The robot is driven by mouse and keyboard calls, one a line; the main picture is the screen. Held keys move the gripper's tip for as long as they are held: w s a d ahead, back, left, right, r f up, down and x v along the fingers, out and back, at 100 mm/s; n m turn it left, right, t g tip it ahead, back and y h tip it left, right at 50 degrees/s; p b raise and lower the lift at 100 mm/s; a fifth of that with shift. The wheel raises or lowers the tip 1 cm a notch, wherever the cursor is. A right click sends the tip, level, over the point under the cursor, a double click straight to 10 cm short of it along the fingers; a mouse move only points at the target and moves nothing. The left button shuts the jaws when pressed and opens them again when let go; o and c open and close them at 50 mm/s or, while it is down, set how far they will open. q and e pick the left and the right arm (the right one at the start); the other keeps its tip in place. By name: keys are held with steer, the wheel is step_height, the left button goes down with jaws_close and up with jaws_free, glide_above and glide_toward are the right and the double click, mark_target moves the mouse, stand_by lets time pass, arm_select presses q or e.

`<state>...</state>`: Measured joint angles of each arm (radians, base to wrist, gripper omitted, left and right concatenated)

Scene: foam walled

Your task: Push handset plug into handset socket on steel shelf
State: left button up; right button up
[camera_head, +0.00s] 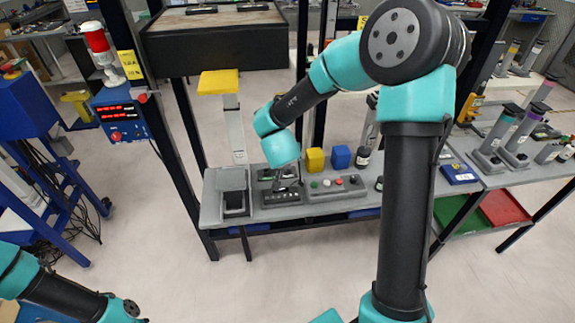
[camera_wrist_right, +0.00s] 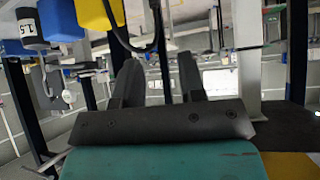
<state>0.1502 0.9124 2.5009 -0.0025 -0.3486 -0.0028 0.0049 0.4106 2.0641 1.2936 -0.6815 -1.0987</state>
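The grey steel shelf (camera_head: 330,214) stands in the middle of the head view, with several devices on it. My right gripper (camera_head: 288,184) hangs low over a dark device with a row of keys (camera_head: 281,197). In the right wrist view its two dark fingers (camera_wrist_right: 160,62) are apart, with nothing visible between them. A dark cable (camera_wrist_right: 124,38) loops just beyond the fingertips in that view. I cannot make out the handset plug or the handset socket for certain; the gripper hides part of the device. My left arm shows at the lower left of the head view; its gripper is out of frame.
A grey control box with buttons (camera_head: 336,188) stands right of the dark device. A yellow block (camera_head: 314,160), a blue block (camera_head: 340,157) and a dark bottle (camera_head: 363,157) stand behind it. A grey stand (camera_head: 233,185) is at left. Dark posts frame the shelf.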

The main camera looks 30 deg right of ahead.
steer(key=x, duration=0.7)
steer(key=shift+w+f, duration=0.15)
steer(key=shift+d, duration=0.15)
steer(key=shift+d+x, duration=0.1)
steer(key=shift+x, duration=1.2)
steer(key=shift+d+x, duration=0.15)
steer(key=shift+x, duration=1.15)
jaws_close()
